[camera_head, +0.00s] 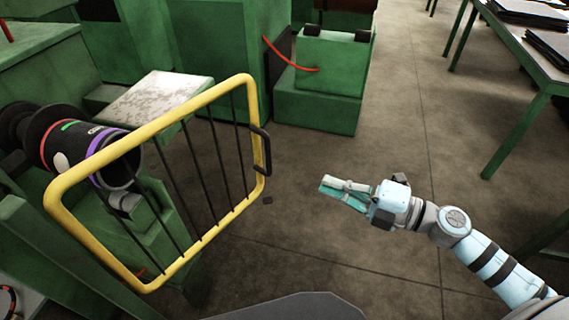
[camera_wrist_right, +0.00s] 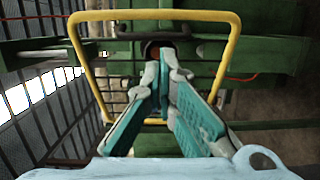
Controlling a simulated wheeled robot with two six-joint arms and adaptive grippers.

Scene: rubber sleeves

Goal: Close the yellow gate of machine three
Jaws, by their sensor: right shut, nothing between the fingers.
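The yellow gate (camera_head: 161,127) is a tubular frame with thin dark bars, on the left of the head view. It stands swung out from the green machine (camera_head: 160,225), with a dark handle (camera_head: 262,150) on its right-hand side. My right gripper (camera_head: 328,185) is shut and empty, to the right of the gate and apart from it. In the right wrist view the yellow gate (camera_wrist_right: 232,55) shows beyond the closed fingers (camera_wrist_right: 163,55), with its dark handle (camera_wrist_right: 152,31) near the top. My left gripper does not show.
A black cylinder with coloured rings (camera_head: 85,145) sits on the machine behind the gate. Green machine blocks (camera_head: 320,85) stand at the back. A green-legged table (camera_head: 520,50) is at the right. Concrete floor (camera_head: 350,245) is clear around my right gripper.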

